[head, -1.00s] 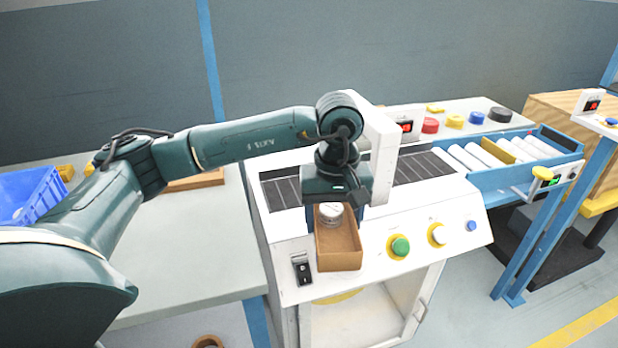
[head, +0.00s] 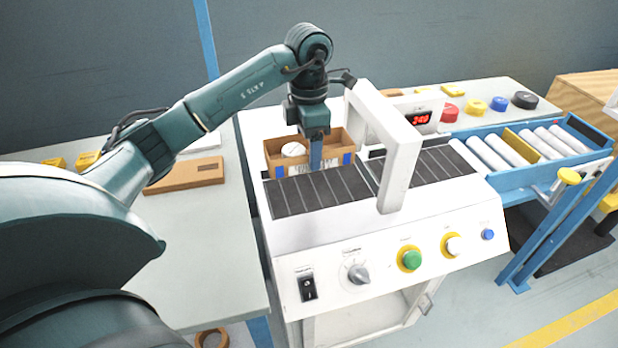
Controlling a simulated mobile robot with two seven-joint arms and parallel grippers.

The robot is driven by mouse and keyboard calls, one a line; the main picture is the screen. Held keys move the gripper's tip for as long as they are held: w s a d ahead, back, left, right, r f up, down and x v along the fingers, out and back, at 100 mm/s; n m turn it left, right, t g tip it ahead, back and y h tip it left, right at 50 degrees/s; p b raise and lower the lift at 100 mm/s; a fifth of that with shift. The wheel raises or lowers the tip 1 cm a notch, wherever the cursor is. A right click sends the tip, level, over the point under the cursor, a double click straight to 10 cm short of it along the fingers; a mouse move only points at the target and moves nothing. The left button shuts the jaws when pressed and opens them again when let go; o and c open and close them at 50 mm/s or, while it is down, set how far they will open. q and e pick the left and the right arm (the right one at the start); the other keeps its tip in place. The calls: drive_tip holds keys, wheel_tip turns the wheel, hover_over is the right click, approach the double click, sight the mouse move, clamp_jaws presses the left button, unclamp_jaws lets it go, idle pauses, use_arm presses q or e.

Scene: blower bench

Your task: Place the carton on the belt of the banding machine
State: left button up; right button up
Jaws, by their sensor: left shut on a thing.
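The carton (head: 342,156) is an open brown cardboard box with a white round item (head: 293,149) inside. It is at the far left part of the banding machine, at the far edge of the dark slatted belt (head: 310,192). I cannot tell whether it touches the belt or hangs just above it. My left gripper (head: 315,160) reaches down from above and is shut on the carton's near wall, hiding part of it. The white arch of the banding machine (head: 399,160) stands to the right of the carton. My right gripper is not in view.
A roller conveyor (head: 485,152) with a blue frame continues to the right. The machine's front panel has a dark switch, a knob and coloured buttons (head: 410,259). A grey table with a flat brown cardboard piece (head: 185,173) is at left. Coloured round items lie behind the conveyor.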

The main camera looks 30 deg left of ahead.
use_arm(q)
wheel_tip(320, 180, down, 8)
drive_tip(key=shift+f, duration=0.15)
idle(0.3)
drive_tip(key=o, duration=1)
drive_tip(key=shift+f, duration=0.15)
wheel_tip(320, 180, up, 12)
drive_tip(key=shift+r, duration=0.2)
